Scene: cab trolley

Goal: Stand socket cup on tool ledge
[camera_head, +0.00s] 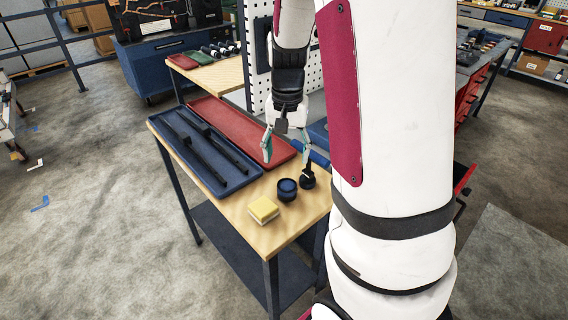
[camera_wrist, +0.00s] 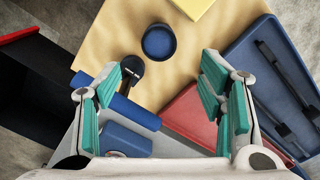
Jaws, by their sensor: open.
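The socket cup (camera_head: 287,190), dark and round with a blue inside, stands upright on the wooden trolley top (camera_head: 240,210) near its front right. It also shows at the top of the wrist view (camera_wrist: 158,42). My gripper (camera_head: 286,152) is open and empty above the trolley, on the pegboard side of the cup, and does not touch it. Its green-padded fingers (camera_wrist: 163,90) stand wide apart in the wrist view. A blue ledge-like strip (camera_wrist: 116,103) runs beside the grey panel; I cannot tell for sure that it is the tool ledge. My arm hides part of it in the head view.
A black round-headed tool (camera_head: 307,180) lies close right of the cup. A yellow block (camera_head: 263,209) is left of it. A blue tray (camera_head: 205,150) with long black parts and a red tray (camera_head: 240,128) fill the left. A white pegboard (camera_head: 257,60) rises behind.

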